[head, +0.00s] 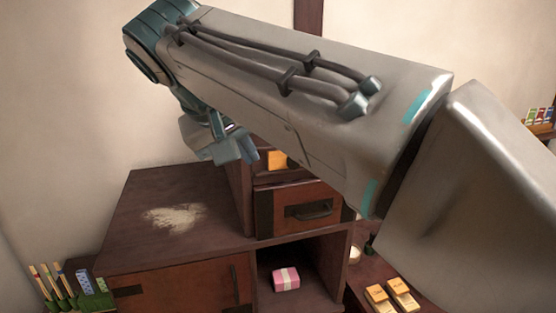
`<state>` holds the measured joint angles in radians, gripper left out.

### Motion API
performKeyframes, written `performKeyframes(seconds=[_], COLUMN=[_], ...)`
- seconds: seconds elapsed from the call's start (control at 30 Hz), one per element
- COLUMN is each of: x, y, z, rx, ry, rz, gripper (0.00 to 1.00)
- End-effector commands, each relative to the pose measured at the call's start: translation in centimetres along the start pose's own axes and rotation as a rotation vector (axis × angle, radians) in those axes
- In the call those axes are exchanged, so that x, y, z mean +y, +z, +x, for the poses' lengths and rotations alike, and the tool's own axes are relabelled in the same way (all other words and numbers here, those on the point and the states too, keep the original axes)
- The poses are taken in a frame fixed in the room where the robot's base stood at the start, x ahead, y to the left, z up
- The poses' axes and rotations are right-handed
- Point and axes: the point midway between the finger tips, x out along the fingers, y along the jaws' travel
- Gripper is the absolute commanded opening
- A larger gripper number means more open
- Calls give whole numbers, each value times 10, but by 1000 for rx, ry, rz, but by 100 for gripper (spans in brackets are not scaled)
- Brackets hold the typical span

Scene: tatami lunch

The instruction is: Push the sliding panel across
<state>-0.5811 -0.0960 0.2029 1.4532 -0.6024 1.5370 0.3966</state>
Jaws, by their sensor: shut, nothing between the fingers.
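The sliding panel (185,287) is the reddish-brown front of the dark wooden cabinet's lower left part. It has a dark upright handle strip near its right edge and a dark plate at its left. It covers the left side, and the compartment (318,258) to its right stands open. My gripper (252,156) is shut and empty. It hangs in front of the cabinet's upper part in the picture, above and apart from the panel. My arm hides part of the upper cabinet.
A pink wrapped box (286,280) sits in the open compartment. A drawer (300,208) with a dark handle is above it. Pale powder (174,218) lies on the cabinet top. A green holder (92,299) with sticks stands at lower left. Yellow boxes (403,293) lie at lower right.

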Motion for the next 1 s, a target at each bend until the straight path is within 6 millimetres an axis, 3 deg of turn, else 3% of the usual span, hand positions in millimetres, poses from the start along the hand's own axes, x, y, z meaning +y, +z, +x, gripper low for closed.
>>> performKeyframes(seconds=[0.1,0.23,0.37,0.7,1.0], x=[-4,-4,-4,-2,31], y=[-9,-11,-10,-12,-15], z=[-12,-7,12,84,97], rx=[19,20,19,17,21], ry=[8,13,14,13,11], rz=[6,9,9,9,10], gripper=[0,0,0,0,0])
